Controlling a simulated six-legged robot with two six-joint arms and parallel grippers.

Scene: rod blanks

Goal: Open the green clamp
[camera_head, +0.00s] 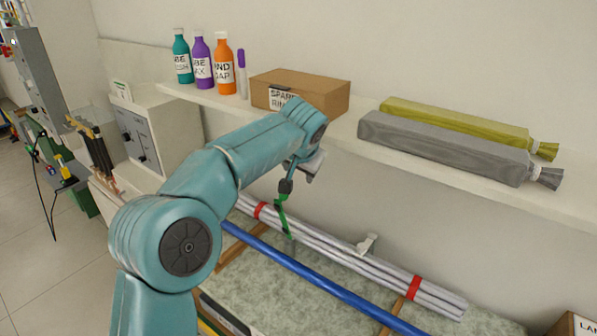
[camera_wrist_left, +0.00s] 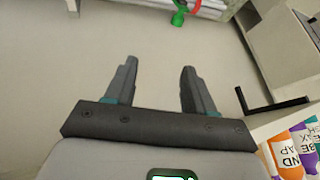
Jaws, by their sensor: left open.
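The green clamp (camera_head: 281,213) stands at the bundle of grey rods (camera_head: 335,250) in the head view, and my left arm partly covers the area around it. My right gripper is in neither view.
A blue rod (camera_head: 320,282) lies in front of the bundle, on wooden supports. A white clip (camera_head: 367,243) sits on the bundle. The shelf (camera_head: 440,178) above holds bottles (camera_head: 202,62), a cardboard box (camera_head: 315,88) and grey (camera_head: 440,145) and yellow-green (camera_head: 460,122) wrapped packs.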

